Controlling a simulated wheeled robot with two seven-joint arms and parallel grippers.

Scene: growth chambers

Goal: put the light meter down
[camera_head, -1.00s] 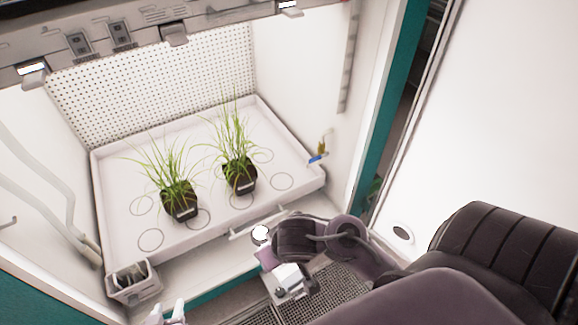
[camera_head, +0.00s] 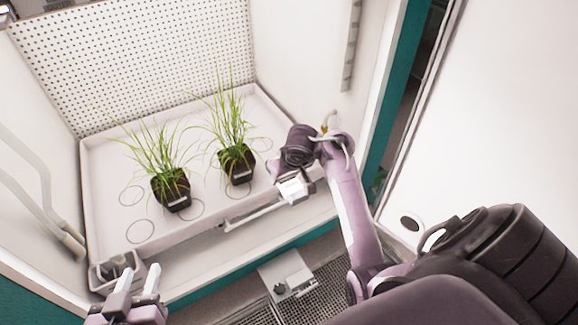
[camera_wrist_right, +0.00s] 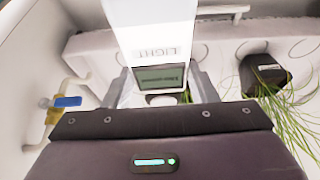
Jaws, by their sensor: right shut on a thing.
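My right gripper (camera_head: 293,190) is shut on the light meter and holds it in front of the tray's front right edge. In the right wrist view the light meter (camera_wrist_right: 152,45) is a white body with the word LIGHT, upside down, and a small greenish screen, between the fingers (camera_wrist_right: 160,85). In the head view the gripper and wrist largely hide the meter, and I cannot tell its lower end. My left gripper (camera_head: 138,272) is open and empty at the bottom left.
A white tray (camera_head: 110,165) with printed circles holds two potted grasses (camera_head: 171,190) (camera_head: 237,165). A small bin (camera_head: 108,270) hangs at its front left corner. A bar (camera_head: 250,214) runs along the front. A valve with a blue handle (camera_wrist_right: 67,101) is on the side wall. A grey box (camera_head: 285,272) sits below, outside.

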